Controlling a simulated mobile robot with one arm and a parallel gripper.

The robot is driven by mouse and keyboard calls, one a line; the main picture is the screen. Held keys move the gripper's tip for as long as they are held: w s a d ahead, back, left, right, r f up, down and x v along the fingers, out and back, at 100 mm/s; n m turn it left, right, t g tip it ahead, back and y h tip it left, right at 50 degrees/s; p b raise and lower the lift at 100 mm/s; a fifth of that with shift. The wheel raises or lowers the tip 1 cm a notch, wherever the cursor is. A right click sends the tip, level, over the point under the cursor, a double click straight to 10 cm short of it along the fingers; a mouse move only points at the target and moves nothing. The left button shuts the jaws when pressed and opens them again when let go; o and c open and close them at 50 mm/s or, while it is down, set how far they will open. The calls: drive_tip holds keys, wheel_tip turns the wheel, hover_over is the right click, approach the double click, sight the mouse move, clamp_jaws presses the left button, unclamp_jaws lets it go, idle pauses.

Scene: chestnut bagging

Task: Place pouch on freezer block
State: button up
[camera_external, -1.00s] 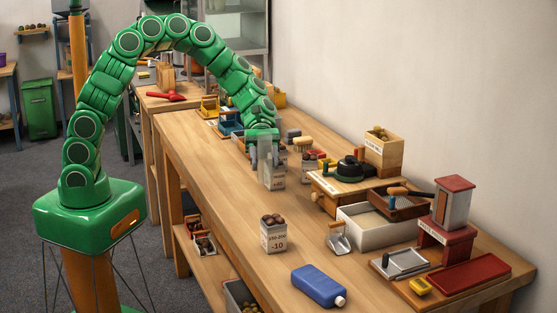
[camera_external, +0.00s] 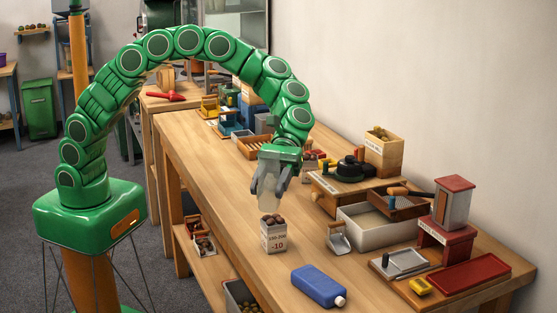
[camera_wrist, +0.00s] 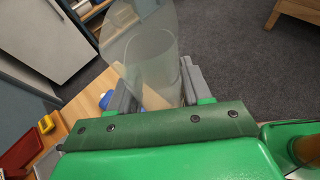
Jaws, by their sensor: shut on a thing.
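My gripper (camera_external: 270,185) is shut on a clear, see-through pouch (camera_external: 265,197) and holds it above the worktable. In the wrist view the pouch (camera_wrist: 150,65) stands out between the grey fingers, open-topped and seemingly empty. The freezer block (camera_external: 318,287) is a flat blue slab with a white cap, lying near the table's front edge. It is below and to the right of my gripper, apart from the pouch. A blue patch (camera_wrist: 105,100) beside the fingers in the wrist view may be the same block.
A white box of chestnuts marked -10 (camera_external: 273,236) stands just below the pouch, close to it. A metal scoop (camera_external: 339,238), a white bin (camera_external: 375,230) and a red tray (camera_external: 468,275) are to the right. The table's left middle is clear.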

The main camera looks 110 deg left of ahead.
sight(266, 188)
drive_tip(key=d, duration=0.3)
drive_tip(key=shift+w+d+r+m+g, duration=0.1)
drive_tip(key=shift+w+r+m+g, duration=0.1)
drive_tip(key=shift+w+m+g, duration=0.15)
drive_tip(key=shift+w+d+f, duration=0.4)
drive_tip(key=shift+w+f, duration=1.25)
drive_tip(key=shift+w, duration=0.6)
drive_tip(key=shift+w+d+f, duration=0.45)
drive_tip(key=shift+w+f, duration=1.15)
drive_tip(key=shift+w, duration=0.6)
drive_tip(key=shift+w+d+f, duration=0.4)
drive_tip(key=shift+w+f, duration=1.25)
drive_tip(key=shift+w, duration=0.6)
drive_tip(key=shift+f, duration=1.5)
drive_tip(key=o, duration=1)
drive_tip(key=shift+f, duration=0.15)
drive_tip(key=shift+o, duration=0.2)
drive_tip(key=shift+r, duration=0.2)
drive_tip(key=shift+a+r, duration=0.1)
drive_tip(key=shift+a, duration=0.25)
drive_tip(key=v, duration=1.1)
